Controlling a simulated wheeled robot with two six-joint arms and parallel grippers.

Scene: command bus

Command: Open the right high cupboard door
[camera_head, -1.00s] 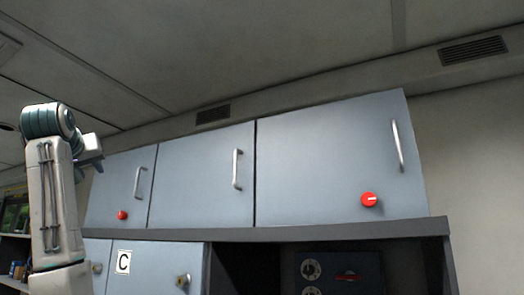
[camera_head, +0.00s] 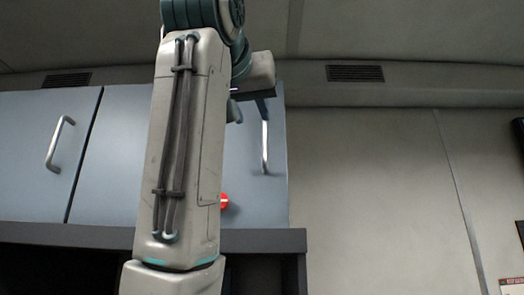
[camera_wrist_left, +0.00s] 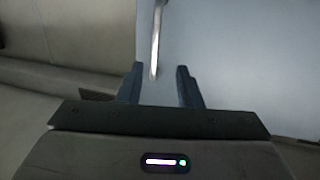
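The right high cupboard door (camera_head: 260,205) is grey-blue and looks shut in the head view. Its vertical metal handle (camera_head: 265,147) is near its right edge. A red knob (camera_head: 224,201) sits low on the door, partly hidden behind my left arm, which also covers much of the door. My left gripper (camera_head: 249,110) is up by the handle's top. In the left wrist view the gripper (camera_wrist_left: 158,82) is open, and the handle (camera_wrist_left: 156,38) reaches in between its two fingers. I cannot tell whether they touch it. My right gripper is not in view.
A neighbouring cupboard door (camera_head: 35,150) with its own handle is shut at the left. A dark ledge (camera_head: 60,233) runs below the doors. Bare wall (camera_head: 370,190) lies to the right, with a vent (camera_head: 355,73) above.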

